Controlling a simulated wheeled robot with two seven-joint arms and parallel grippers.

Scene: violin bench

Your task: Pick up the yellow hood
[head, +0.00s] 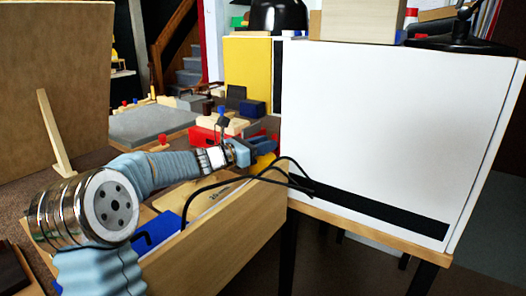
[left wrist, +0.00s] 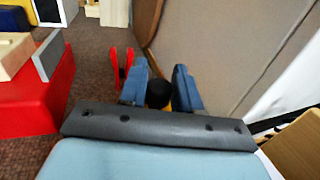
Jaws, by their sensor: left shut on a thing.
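My left gripper (head: 262,147) reaches in from the left, just left of the white box. It is shut on the yellow hood (head: 262,164), whose yellow part shows just below the fingers in the head view. In the left wrist view the two blue fingers (left wrist: 160,88) stand on either side of a round black part (left wrist: 158,95), with a little yellow beside it. Most of the hood is hidden by the fingers and the wrist. I cannot tell whether it touches what is under it. My right gripper is not in view.
A large white box (head: 390,130) stands close on the right. A wooden box (head: 235,235) with blue things in it lies under my left arm, and black cables (head: 210,181) cross it. Red blocks (head: 203,137) and a grey slab (head: 150,124) lie behind.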

